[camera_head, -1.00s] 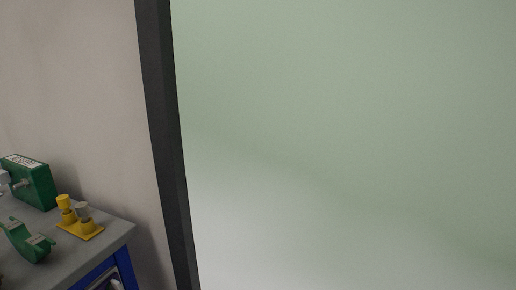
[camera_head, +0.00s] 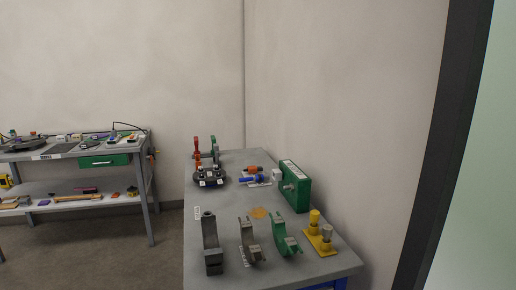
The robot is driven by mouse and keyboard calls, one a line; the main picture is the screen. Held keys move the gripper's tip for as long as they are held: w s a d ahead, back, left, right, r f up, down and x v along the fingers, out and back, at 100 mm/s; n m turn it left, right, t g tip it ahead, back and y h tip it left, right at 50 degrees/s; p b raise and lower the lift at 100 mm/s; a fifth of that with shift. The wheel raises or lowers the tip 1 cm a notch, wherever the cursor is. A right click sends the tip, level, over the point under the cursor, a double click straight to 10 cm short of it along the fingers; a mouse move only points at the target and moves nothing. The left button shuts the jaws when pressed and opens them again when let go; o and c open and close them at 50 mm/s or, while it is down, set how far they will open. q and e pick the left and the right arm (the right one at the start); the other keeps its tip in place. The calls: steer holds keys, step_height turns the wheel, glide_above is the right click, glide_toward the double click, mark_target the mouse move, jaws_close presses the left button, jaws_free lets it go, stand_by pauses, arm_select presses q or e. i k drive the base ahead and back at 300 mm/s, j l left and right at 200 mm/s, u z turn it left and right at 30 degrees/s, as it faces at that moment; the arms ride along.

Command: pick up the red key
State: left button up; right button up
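I cannot make out a red key for certain in the head view. A red upright piece (camera_head: 196,147) stands at the far end of the grey cart top (camera_head: 228,270), next to a green upright piece (camera_head: 214,146). A small orange-red piece (camera_head: 255,169) lies near a blue tool (camera_head: 252,180) in the middle of the cart. Both are too small to identify. Neither of my grippers is in view.
A green box (camera_head: 295,187) stands on the cart's right side by the wall. Curved clamps, including a green one (camera_head: 285,236), and a yellow stand (camera_head: 320,240) are nearer. A workbench (camera_head: 50,155) is at the left. Open floor (camera_head: 110,240) lies between.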

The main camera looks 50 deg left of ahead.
mark_target(196, 139)
steer(key=u, duration=2.15)
